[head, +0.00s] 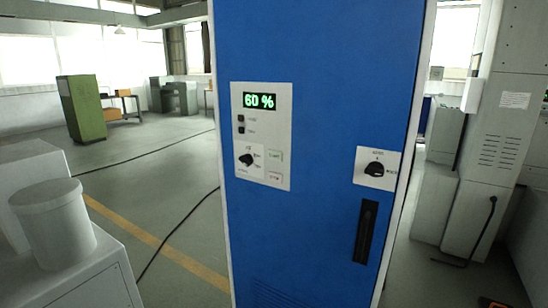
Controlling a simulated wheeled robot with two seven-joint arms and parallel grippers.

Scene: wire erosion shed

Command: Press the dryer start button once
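The dryer is a tall blue cabinet (310,230) standing upright in front of me, filling the middle of the head view. A pale control panel (262,100) on its upper left front has a lit green display (261,100) reading 60 %. Below the display are two small dark square elements, a black rotary knob (246,159) and two pale rectangular buttons. The upper button (274,156) has greenish lettering and the lower button (275,177) has darker lettering. The lettering is too small to read, so I cannot tell which is start. Neither gripper is in view.
A black rotary switch (374,169) sits on a white plate to the right, above a dark recessed handle (366,232). A grey bin (53,222) stands on a pale cabinet at left. Black cables (184,232) cross the floor. Pale machinery (487,150) stands at right.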

